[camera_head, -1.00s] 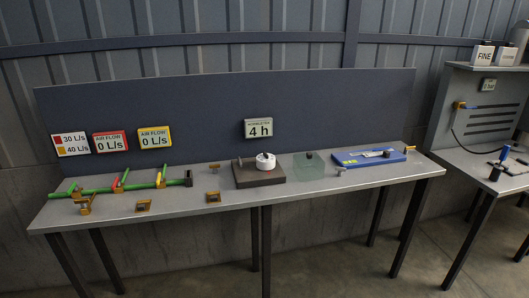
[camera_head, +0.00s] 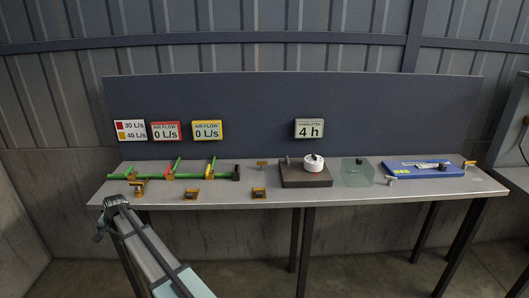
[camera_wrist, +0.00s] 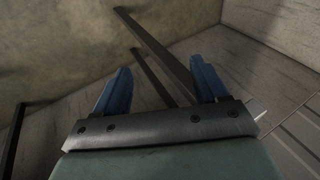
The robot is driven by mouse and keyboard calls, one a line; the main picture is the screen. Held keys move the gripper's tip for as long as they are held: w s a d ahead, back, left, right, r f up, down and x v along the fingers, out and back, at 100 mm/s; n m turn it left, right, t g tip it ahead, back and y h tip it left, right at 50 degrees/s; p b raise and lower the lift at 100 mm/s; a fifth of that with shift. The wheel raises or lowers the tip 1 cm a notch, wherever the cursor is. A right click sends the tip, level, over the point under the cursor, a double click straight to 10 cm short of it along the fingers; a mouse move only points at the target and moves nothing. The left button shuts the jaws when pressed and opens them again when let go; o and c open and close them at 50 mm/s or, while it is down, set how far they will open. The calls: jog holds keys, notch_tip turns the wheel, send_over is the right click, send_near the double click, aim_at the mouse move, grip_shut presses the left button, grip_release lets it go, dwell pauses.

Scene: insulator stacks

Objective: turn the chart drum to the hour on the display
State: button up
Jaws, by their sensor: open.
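The chart drum (camera_head: 314,165) is a small white cylinder with a dark knob on top. It stands on a dark brown base (camera_head: 305,178) on the bench, right of the bench's middle. The display (camera_head: 309,128) on the blue-grey panel above it reads 4 h. My gripper (camera_wrist: 160,92) shows in the wrist view with its two blue fingers spread wide and nothing between them. In the head view my arm is at the lower left, in front of the bench's left end, well away from the drum. The drum's markings are too small to read.
A green pipe with valves (camera_head: 175,175) lies on the left of the bench (camera_head: 225,195). Small brass blocks (camera_head: 259,193) stand near the front edge. A glass plate (camera_head: 356,174) and a blue tray (camera_head: 432,172) lie right of the drum. Wrist view shows table legs and floor.

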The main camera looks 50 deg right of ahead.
jog(key=w+d+r, duration=0.2)
jog(key=r, duration=0.3)
jog(key=w+d+r+m+t, duration=0.1)
jog(key=w+d+r, duration=0.1)
jog(key=r, duration=0.3)
jog(key=w+d+r+m+t, duration=0.1)
jog(key=w+d+r, duration=0.2)
jog(key=r, duration=0.3)
jog(key=shift+w+d+r+h, duration=0.1)
jog(key=shift+w+h, duration=0.3)
jog(key=shift+w, duration=0.05)
jog(key=s+d+r+m+g+h, duration=0.1)
jog(key=s+d+r+m, duration=0.15)
jog(key=d, duration=0.75)
jog(key=s+d+r+m+g+h, duration=0.1)
jog(key=s+d+r, duration=0.15)
jog(key=d, duration=0.75)
jog(key=s+d+r+m+g+h, duration=0.1)
jog(key=s+d+r+m+h, duration=0.15)
jog(key=d, duration=0.85)
jog(key=m+g, duration=0.7)
jog(key=m, duration=0.1)
send_near(314, 155)
jog(key=x, duration=0.8)
jog(key=shift+d+f, duration=0.25)
jog(key=shift+d, duration=0.05)
